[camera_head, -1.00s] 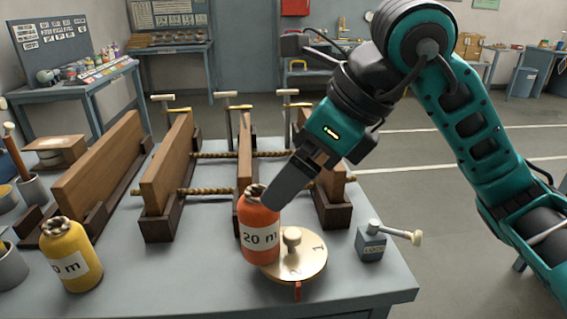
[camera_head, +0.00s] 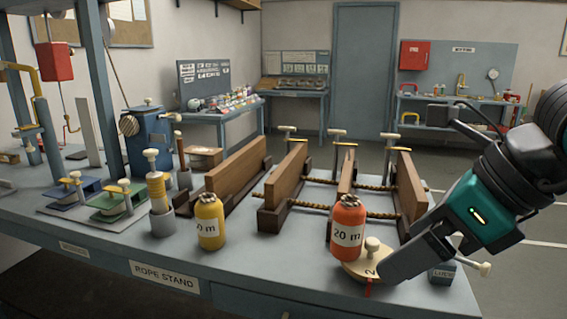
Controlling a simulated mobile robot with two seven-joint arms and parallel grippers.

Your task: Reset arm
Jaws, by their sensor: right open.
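My right gripper (camera_head: 397,266) comes in from the right with its fingers pointing down and left. It is open, and nothing shows between its fingers. An orange-red bottle (camera_head: 348,215) labelled "20 m" stands upright on or against a round brass plate (camera_head: 354,268), left of my fingers; a gap shows between the bottle and the fingers. The fingers cover the right part of the plate. My left gripper is not in view.
A yellow bottle (camera_head: 210,215) stands left on the table (camera_head: 270,270). Wooden boards (camera_head: 286,173) with ropes stand behind the bottles. A small grey block (camera_head: 441,274) with a pale-knobbed handle lies beside my gripper. Blue and green pedestals and a blue frame fill the left.

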